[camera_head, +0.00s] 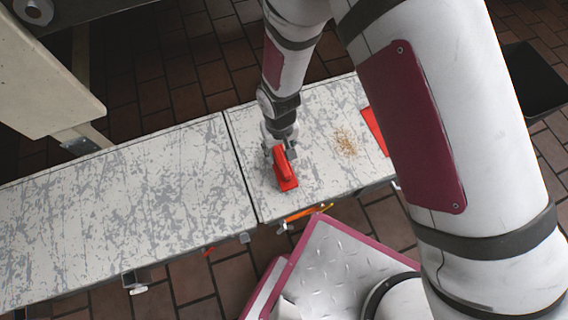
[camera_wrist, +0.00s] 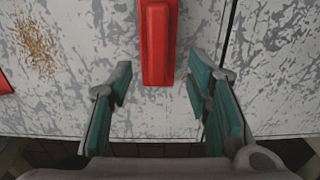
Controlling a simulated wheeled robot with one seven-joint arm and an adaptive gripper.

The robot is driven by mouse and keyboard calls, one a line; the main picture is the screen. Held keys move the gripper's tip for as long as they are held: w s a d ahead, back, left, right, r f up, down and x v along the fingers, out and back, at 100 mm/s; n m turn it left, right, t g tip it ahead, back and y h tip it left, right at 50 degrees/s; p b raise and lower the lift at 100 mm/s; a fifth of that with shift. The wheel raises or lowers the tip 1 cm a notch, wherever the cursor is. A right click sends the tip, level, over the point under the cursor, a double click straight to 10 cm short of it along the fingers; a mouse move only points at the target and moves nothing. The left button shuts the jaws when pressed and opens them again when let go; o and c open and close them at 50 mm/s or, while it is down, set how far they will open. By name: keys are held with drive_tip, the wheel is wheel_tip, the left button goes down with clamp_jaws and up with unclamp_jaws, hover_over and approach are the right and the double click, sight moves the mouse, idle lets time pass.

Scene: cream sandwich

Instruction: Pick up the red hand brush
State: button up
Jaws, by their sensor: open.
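The red hand brush (camera_head: 286,172) lies on the worn white bench top, just right of a seam between two panels. In the wrist view the brush (camera_wrist: 157,45) runs up from the middle to the top edge, its far end cut off. My gripper (camera_wrist: 158,85) is open, with its green-padded fingers on either side of the near end of the brush and nothing held. In the head view my gripper (camera_head: 279,147) is over the back part of the brush and partly hides it.
A pile of brown crumbs (camera_head: 345,141) lies on the bench (camera_head: 130,200) right of the brush. A red flat item (camera_head: 374,130) lies farther right, partly hidden by my arm. An orange-handled item (camera_head: 305,214) is at the bench's front edge. The bench left of the seam is clear.

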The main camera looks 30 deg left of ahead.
sight(282, 160)
wheel_tip(282, 160, down, 9)
drive_tip(key=b, duration=0.3)
drive_tip(key=shift+d+r, duration=0.15)
drive_tip(key=shift+r, duration=0.1)
clamp_jaws()
